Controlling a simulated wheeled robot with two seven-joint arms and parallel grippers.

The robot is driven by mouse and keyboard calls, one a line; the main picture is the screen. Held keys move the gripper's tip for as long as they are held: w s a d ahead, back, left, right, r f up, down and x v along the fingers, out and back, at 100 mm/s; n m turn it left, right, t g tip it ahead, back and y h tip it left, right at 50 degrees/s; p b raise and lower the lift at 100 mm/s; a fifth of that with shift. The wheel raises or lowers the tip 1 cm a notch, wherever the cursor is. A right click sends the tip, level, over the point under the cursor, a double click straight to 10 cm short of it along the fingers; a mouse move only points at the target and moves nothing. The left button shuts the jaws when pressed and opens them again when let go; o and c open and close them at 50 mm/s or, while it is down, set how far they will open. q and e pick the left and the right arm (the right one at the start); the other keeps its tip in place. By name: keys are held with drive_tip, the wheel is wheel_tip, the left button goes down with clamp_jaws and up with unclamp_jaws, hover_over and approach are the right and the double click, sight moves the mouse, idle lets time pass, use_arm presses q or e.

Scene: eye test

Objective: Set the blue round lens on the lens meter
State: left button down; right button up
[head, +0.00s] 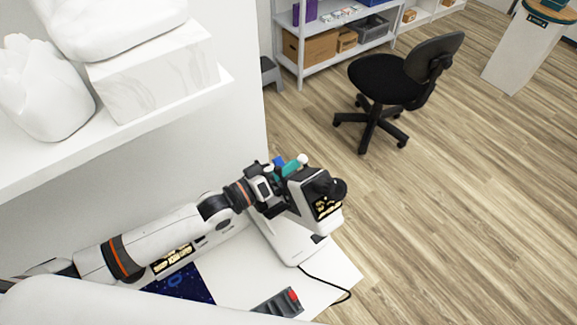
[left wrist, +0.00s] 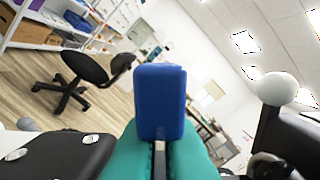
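The lens meter (head: 285,238) is a white and black instrument on the white table, with a dark head (head: 318,190). My left gripper (head: 286,167), with teal fingers, is at the meter's upper part, close beside its head. In the left wrist view the teal fingers (left wrist: 163,150) are closed around the lower part of a blue piece (left wrist: 160,95). It stands up edge-on, so its round face does not show; I take it for the blue lens. A little of it shows blue in the head view (head: 279,160). Whether it touches the meter is hidden. My right gripper is out of view.
A grey tray (head: 272,305) with a red item and a dark blue mat (head: 192,284) lie on the white table (head: 235,287). A black cable (head: 335,287) runs off the meter. A white shelf (head: 160,118) juts over the left. An office chair (head: 385,80) stands beyond.

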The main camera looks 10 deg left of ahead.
use_arm(q)
drive_tip(key=shift+s+a, duration=0.1)
drive_tip(key=shift+a, duration=0.05)
drive_tip(key=shift+s+f, duration=0.15)
drive_tip(key=shift+f, duration=0.25)
idle(0.9)
drive_tip(key=c, duration=1.5)
unclamp_jaws()
drive_tip(key=shift+c, duration=0.2)
drive_tip(key=shift+s+d, duration=0.1)
drive_tip(key=shift+d, duration=0.1)
drive_tip(key=shift+a+f, duration=0.1)
